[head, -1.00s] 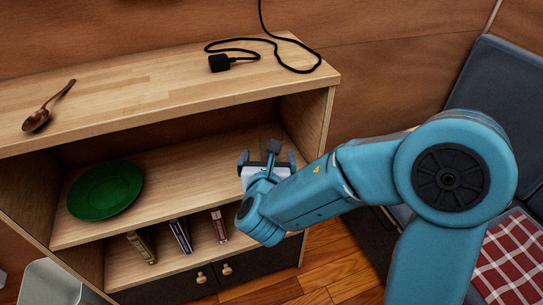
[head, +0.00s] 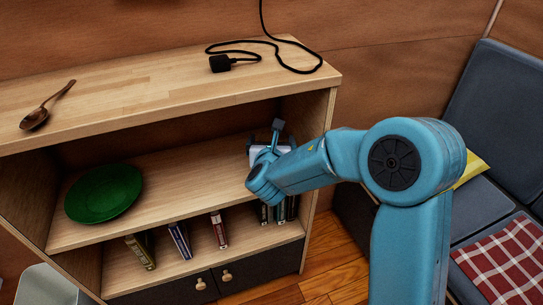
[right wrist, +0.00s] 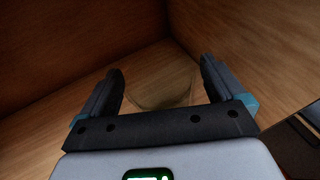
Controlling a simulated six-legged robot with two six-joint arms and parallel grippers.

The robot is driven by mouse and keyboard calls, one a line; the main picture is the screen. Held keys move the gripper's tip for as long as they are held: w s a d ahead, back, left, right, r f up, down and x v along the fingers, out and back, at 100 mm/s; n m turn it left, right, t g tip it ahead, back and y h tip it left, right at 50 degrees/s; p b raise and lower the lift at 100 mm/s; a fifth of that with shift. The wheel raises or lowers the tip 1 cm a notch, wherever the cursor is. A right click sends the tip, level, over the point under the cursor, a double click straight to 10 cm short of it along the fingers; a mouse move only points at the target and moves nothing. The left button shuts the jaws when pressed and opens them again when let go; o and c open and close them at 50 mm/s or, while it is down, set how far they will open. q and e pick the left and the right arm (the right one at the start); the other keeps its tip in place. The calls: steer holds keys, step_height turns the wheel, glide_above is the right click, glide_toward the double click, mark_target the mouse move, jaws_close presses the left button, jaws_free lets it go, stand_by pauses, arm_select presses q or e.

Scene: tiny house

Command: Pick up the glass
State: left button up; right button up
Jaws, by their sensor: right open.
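A see-through, faintly tinted round shape, which looks like the glass (right wrist: 160,88), stands on the shelf board near the inner corner in the right wrist view. My right gripper (right wrist: 162,72) is open, with one finger on each side of it. No contact between fingers and glass can be made out. In the head view my right gripper (head: 270,146) is inside the middle shelf at its right end, and the glass cannot be made out there. My left gripper is not in view.
The shelf's right side wall (head: 318,130) is close to my gripper. A green plate (head: 103,193) lies at the left of the same shelf. Several books (head: 180,240) stand below. A spoon (head: 47,105) and a black cable (head: 222,63) lie on top.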

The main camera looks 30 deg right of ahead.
steer(key=c, duration=1.2)
steer(key=shift+o, duration=0.2)
steer(key=shift+r, duration=0.1)
